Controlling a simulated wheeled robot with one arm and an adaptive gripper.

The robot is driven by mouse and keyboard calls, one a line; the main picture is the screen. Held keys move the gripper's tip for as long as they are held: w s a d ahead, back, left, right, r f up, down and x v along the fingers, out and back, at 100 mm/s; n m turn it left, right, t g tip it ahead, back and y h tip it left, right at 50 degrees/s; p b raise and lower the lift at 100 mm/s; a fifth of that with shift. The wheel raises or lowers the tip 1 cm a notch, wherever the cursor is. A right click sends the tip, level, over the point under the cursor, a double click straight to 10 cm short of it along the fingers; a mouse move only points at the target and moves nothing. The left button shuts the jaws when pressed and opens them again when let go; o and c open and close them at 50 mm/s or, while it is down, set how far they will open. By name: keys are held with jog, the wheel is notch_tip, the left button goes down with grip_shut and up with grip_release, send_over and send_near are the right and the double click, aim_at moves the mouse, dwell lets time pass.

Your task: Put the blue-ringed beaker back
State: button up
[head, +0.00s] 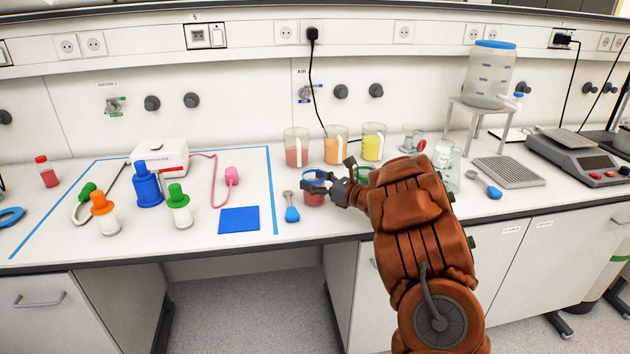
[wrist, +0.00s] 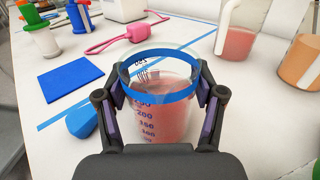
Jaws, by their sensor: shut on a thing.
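The blue-ringed beaker (head: 314,198) holds red-pink liquid and is near the bench's front, just right of the blue tape outline. In the wrist view the beaker (wrist: 158,115) shows its blue ring (wrist: 160,92), purple volume marks and liquid. My gripper (head: 320,185) is shut on it, with one finger on each side near the ring. In the wrist view my gripper (wrist: 160,90) spans the upper part of the beaker. The beaker looks upright. I cannot tell whether its base touches the bench.
Pink (head: 296,148), orange (head: 336,144) and yellow (head: 373,142) jugs stand behind. A green-ringed vessel (head: 362,173) is partly hidden by my gripper. A blue scoop (head: 292,212) and blue square (head: 239,219) lie left. A metal rack (head: 508,171) and scale (head: 578,155) are right.

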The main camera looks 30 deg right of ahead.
jog(key=shift+f+b, duration=0.15)
jog(key=shift+b, duration=0.25)
jog(key=o, duration=1.5)
jog(key=shift+o, duration=0.2)
jog(key=shift+r+p, duration=0.2)
jog(key=shift+p, duration=0.2)
jog(key=b+v, duration=0.2)
jog(key=v, duration=0.8)
jog(key=shift+s+d+f+b, duration=0.15)
jog(key=shift+f+b, duration=0.05)
jog(key=shift+b, duration=0.15)
jog(key=shift+v, duration=0.85)
jog(key=shift+r, duration=0.1)
jog(key=shift+s, duration=0.1)
